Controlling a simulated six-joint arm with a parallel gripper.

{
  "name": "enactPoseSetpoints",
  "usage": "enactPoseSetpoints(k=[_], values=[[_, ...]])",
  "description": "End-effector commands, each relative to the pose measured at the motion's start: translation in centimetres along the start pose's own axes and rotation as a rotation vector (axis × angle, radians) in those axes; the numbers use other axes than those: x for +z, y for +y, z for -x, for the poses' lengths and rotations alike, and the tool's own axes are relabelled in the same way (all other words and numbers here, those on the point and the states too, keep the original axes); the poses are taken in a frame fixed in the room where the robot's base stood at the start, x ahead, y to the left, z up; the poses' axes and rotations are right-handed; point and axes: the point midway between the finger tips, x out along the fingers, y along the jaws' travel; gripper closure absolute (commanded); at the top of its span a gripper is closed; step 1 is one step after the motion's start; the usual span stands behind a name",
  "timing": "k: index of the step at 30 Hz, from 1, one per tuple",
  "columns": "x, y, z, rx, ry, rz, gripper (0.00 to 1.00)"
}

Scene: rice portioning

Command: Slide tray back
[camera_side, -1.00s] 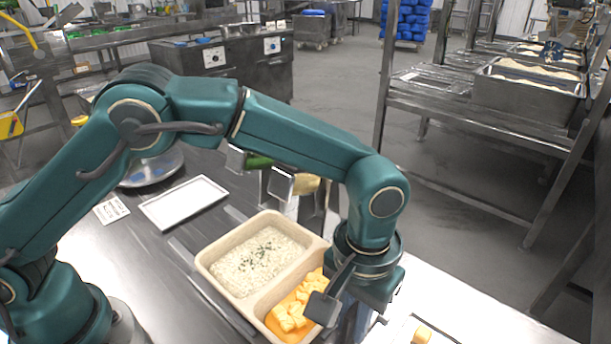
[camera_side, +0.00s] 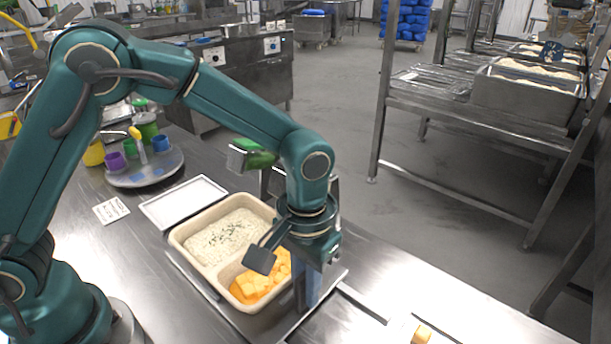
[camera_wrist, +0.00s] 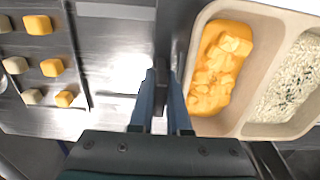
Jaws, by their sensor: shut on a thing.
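The tray (camera_side: 181,242) is beige with two compartments. One holds white rice with green herbs (camera_side: 222,240), the other an orange filling with chunks (camera_side: 262,278). It also shows in the wrist view (camera_wrist: 262,62), to the right of the fingers. My gripper (camera_wrist: 160,72) points down at the tray's right side, beside the orange compartment. In the side view my gripper (camera_side: 306,300) hides the tray's right end.
A white flat tray (camera_side: 184,202) and a printed card (camera_side: 111,210) lie behind the tray. A round stand (camera_side: 145,172) with coloured cups is further back. A board with several small cubes (camera_wrist: 40,65) lies left of my fingers in the wrist view.

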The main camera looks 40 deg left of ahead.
Motion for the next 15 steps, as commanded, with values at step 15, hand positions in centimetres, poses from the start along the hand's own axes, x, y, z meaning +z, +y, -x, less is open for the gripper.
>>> enactPoseSetpoints(k=[15], values=[[-0.1,-3.6,0.1,-0.003,0.007,0.001,1.0]])
